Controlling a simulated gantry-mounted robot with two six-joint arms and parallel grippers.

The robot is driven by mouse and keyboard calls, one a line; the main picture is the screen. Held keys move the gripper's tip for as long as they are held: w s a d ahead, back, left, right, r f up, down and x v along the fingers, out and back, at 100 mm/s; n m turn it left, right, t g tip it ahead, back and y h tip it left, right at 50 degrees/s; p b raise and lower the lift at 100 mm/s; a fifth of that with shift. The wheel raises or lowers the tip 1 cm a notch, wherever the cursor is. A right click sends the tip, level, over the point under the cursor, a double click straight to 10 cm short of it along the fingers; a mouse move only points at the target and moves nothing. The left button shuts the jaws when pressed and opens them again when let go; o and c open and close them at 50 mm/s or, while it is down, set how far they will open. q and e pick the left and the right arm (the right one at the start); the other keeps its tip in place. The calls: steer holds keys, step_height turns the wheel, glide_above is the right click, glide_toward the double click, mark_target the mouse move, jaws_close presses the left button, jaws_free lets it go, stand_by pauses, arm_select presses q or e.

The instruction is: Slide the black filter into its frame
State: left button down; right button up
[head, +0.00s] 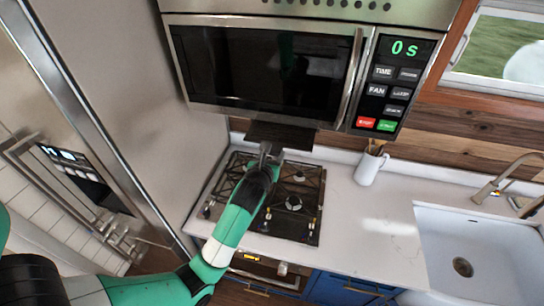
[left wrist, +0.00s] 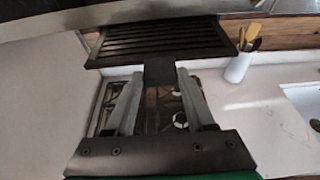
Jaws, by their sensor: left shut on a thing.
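The black filter (head: 281,135) is a flat dark slatted panel just under the microwave in the head view. In the left wrist view the filter (left wrist: 160,40) lies ahead, with a short tab (left wrist: 159,74) pointing back at me. My left gripper (head: 268,152) is shut on this tab and holds the filter above the cooktop. The same gripper fingers (left wrist: 160,82) show on both sides of the tab. The frame on the microwave's underside is hidden in both views. My right gripper is not in view.
The microwave (head: 268,62) hangs directly above. The gas cooktop (head: 300,202) lies below. A white mug (head: 370,166) with utensils stands on the counter to the right, before the sink (head: 468,245). The fridge (head: 110,90) is close on the left.

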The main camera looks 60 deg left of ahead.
arm_select(q)
glide_toward(282, 129)
steer(key=shift+w+a+f, duration=0.35)
steer(key=shift+f, duration=0.3)
steer(key=shift+w+a+f, duration=0.3)
steer(key=shift+a+f, duration=0.05)
steer(key=shift+f, duration=0.35)
stand_by(1.0)
steer(key=shift+w+a+b, duration=0.5)
steer(key=shift+w+a, duration=0.3)
steer(key=shift+a, duration=0.15)
steer(key=shift+w+a+b, duration=0.5)
steer(key=shift+w+a, duration=0.3)
steer(key=shift+a, duration=0.2)
steer(key=shift+c, duration=0.9)
jaws_free()
steer(key=v, duration=1.1)
steer(key=shift+s+d+r, duration=0.1)
steer(key=shift+s+d, duration=0.1)
